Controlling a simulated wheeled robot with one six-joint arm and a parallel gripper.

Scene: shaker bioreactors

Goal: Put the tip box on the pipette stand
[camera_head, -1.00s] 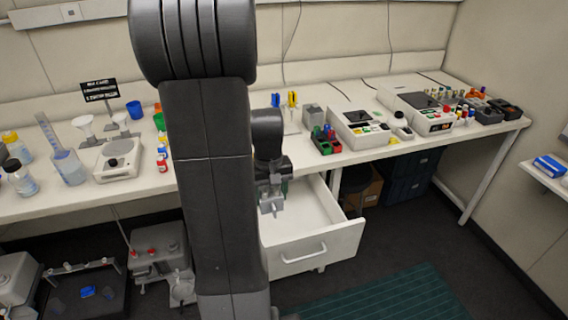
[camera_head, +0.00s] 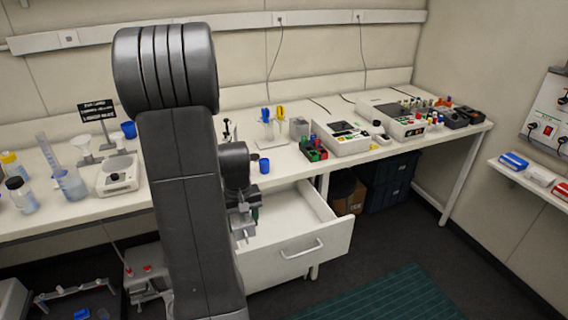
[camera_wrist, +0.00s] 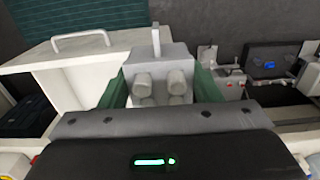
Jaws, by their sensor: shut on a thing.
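The open drawer (camera_head: 318,247) juts out below the bench. A blue cup (camera_head: 264,165) stands near the bench's front edge, in front of the pipette stand. A rack of coloured tubes (camera_head: 313,150) and a white device (camera_head: 342,138) are to the right.

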